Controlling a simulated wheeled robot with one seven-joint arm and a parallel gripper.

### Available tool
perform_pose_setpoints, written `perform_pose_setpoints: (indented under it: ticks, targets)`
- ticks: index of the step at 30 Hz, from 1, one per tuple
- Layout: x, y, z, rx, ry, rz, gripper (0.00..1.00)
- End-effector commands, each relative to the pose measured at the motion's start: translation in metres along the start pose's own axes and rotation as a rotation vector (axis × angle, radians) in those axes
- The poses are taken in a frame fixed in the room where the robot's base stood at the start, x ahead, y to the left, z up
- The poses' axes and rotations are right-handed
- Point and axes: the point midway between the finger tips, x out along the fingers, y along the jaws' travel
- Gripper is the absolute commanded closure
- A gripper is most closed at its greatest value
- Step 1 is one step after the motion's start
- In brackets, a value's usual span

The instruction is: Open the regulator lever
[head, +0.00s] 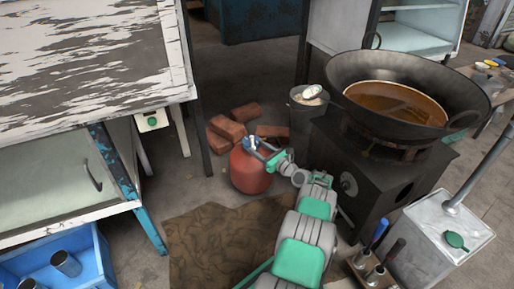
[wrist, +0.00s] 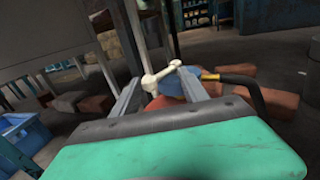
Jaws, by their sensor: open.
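A red gas cylinder (head: 251,174) stands on the floor near the middle of the head view, and part of its red top (wrist: 160,102) shows in the wrist view. A blue regulator (wrist: 180,86) with a pale lever (wrist: 161,74) sits on top of it. My gripper (head: 258,146) is over the cylinder's top. In the wrist view my gripper (wrist: 158,85) is open, its two grey fingers either side of the lever and regulator. I cannot tell whether a finger touches them. My gripper partly hides the regulator in the head view.
Bricks (head: 228,127) lie behind the cylinder. A bucket (head: 306,112) and a black stove (head: 366,172) with a large wok (head: 345,80) stand to its right. A worn table (head: 90,60) and a blue crate (head: 92,250) are at left. A brown mat (head: 205,240) lies in front.

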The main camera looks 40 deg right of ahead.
Motion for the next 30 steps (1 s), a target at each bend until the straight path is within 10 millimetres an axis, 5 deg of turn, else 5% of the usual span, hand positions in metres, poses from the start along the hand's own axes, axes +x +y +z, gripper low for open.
perform_pose_setpoints:
  ticks: [9, 20, 23, 26, 30]
  targets:
    - [-0.060, 0.000, 0.004, 0.001, 0.001, -0.001, 0.48]
    - [-0.069, 0.001, 0.003, -0.001, -0.001, 0.002, 0.50]
    - [-0.059, 0.005, 0.009, -0.040, 0.019, 0.020, 0.57]
    - [-0.030, 0.019, 0.028, -0.179, 0.085, 0.084, 0.57]
    - [0.029, 0.071, 0.071, -0.528, 0.228, 0.262, 0.57]
